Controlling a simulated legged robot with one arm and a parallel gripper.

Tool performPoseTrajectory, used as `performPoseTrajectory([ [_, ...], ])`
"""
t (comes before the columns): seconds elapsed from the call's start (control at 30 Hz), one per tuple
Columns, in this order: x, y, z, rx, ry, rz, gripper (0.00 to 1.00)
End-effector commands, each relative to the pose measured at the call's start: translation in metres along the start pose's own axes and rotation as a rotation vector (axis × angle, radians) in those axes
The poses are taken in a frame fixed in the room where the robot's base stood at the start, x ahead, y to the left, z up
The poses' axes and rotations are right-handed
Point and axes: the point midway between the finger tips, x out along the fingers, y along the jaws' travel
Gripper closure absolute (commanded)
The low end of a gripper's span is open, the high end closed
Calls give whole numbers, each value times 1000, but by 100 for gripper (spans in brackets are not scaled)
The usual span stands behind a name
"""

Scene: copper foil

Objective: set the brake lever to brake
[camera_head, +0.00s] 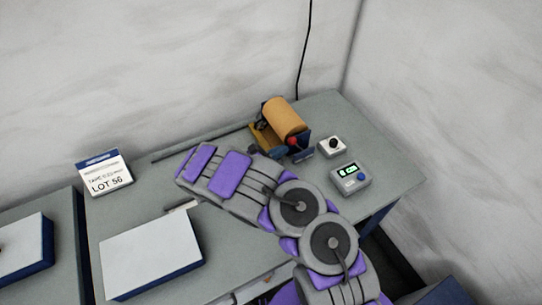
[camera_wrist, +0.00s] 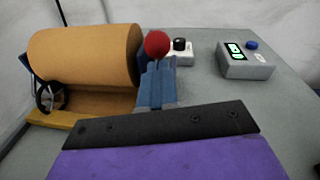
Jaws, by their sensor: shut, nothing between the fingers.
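The brake lever appears to be the part with a round red knob (camera_wrist: 157,44), which stands above a blue bracket (camera_wrist: 158,84) at the right end of the copper roll (camera_wrist: 85,56). In the head view the red knob (camera_head: 292,141) shows beside the copper roll (camera_head: 285,117). The lever's shaft and any markings are hard to make out. My gripper (camera_wrist: 160,125) shows in the wrist view as a black bar with purple below, in front of the bracket and apart from the knob. It is shut and empty; its fingertips are not clearly visible.
A white box with a black knob (camera_head: 332,146) and a grey box with a green display and blue button (camera_head: 350,179) stand right of the roll. A LOT 56 sign (camera_head: 104,174) and a white-topped block (camera_head: 150,252) are on the left. The grey table (camera_head: 385,160) is clear at the right.

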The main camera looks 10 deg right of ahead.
Motion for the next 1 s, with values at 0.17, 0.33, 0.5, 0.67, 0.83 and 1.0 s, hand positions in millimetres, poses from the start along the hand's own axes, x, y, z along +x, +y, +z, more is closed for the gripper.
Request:
performPoseTrajectory([
  [0.17,5,0,0,0,0,-1,100],
  [0.33,5,0,0,0,0,0,100],
  [0.5,5,0,1,1,4,1,100],
  [0.67,7,-1,6,7,35,6,100],
  [0.83,14,-4,18,20,115,15,100],
  [1.0,26,-8,32,39,246,31,100],
])
